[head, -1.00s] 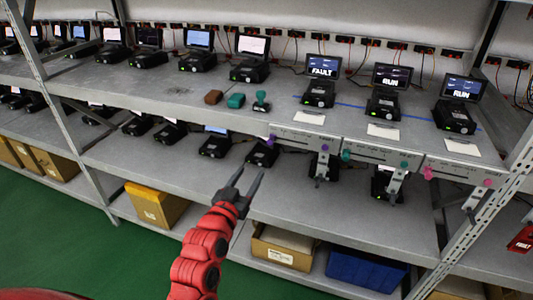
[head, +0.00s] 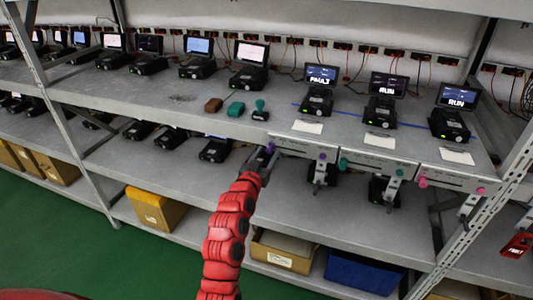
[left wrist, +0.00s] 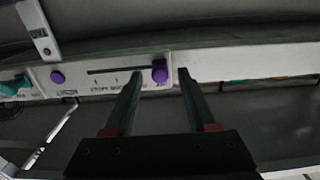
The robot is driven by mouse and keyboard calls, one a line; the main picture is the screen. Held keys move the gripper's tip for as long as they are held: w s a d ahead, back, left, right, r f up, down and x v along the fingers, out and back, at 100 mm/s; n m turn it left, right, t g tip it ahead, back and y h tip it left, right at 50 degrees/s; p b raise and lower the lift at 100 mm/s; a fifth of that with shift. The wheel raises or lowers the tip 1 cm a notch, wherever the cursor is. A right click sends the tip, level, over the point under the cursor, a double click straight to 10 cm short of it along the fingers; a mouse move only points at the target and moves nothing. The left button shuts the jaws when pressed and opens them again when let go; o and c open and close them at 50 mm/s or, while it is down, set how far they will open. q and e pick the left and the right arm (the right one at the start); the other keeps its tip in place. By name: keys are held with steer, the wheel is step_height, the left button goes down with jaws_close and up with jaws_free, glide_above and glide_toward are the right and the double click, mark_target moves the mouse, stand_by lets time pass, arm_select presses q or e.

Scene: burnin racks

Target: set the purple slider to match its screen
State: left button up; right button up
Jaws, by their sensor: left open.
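The purple slider knob (left wrist: 160,71) stands at one end of the dark slot in its white panel (left wrist: 110,82). In the head view the panel (head: 298,146) is on the shelf's front edge, and my gripper hides much of the knob. A second purple round piece (head: 323,157) sits at the panel's other end. My left gripper (left wrist: 162,74) is open, its fingertips on either side of the knob; contact cannot be told. It also shows in the head view (head: 264,152). My right gripper is out of view.
Panels with teal (head: 343,163) and pink (head: 423,182) knobs continue to the right. Brown (head: 213,105) and teal (head: 235,109) blocks and a teal stamp-like object (head: 260,111) lie on the shelf above my gripper. Metal brackets hang below the panels.

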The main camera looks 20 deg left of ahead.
arm_select(q)
jaws_close()
stand_by(0.3)
stand_by(1.2)
